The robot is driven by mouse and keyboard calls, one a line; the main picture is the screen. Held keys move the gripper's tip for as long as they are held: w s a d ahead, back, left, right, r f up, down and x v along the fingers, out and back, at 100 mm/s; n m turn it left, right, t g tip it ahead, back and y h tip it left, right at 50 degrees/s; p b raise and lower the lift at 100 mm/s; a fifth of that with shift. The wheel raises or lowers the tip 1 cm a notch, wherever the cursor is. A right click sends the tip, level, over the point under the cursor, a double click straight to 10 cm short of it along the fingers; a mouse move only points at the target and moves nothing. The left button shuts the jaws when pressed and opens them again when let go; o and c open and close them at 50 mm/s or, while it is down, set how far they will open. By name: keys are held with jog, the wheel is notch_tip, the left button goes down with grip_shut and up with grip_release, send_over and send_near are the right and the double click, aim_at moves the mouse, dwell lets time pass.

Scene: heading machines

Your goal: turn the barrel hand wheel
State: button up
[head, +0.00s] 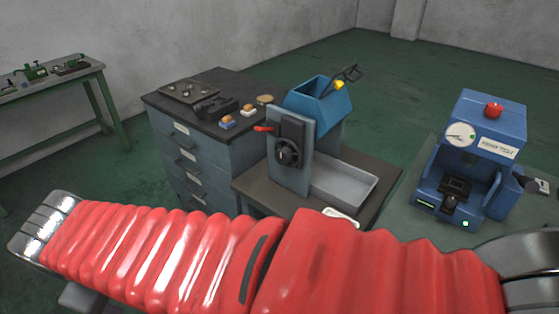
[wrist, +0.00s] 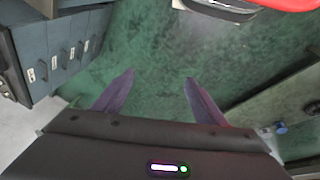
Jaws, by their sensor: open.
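A dark round hand wheel (head: 288,152) sits on the upright front plate of a grey-blue machine (head: 292,179) with a blue hopper (head: 318,103) on top. I take this as the barrel hand wheel. A small red-handled lever (head: 264,129) sticks out to the left, above the wheel. My gripper (wrist: 160,76) shows in the wrist view, with its two purple fingers apart and nothing between them. It points at green floor. The wheel is not in the wrist view, and my gripper is not in the head view, so the gap between them cannot be told.
My red-sleeved arm crosses the bottom of the head view. The machine stands on a low brown table (head: 252,184) with a grey tray (head: 340,183). A drawer cabinet (head: 192,158) stands close on the left. A blue tester (head: 470,160) stands right. Floor is open behind.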

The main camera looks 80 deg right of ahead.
jog(key=s+d+f+n+g+h, duration=0.25)
jog(key=d+g+h, duration=0.2)
jog(key=d, duration=0.85)
jog(key=n+g+h, duration=0.6)
jog(key=n+h, duration=0.3)
jog(key=n, duration=0.3)
send_near(280, 159)
jog(key=v, duration=0.4)
jog(key=shift+s+a, duration=0.1)
jog(key=shift+a, duration=0.1)
jog(key=x, duration=1.3)
jog(key=shift+s+d+r, duration=0.1)
jog(key=shift+d+r, duration=0.05)
jog(key=shift+d, duration=0.25)
jog(key=shift+c, duration=0.2)
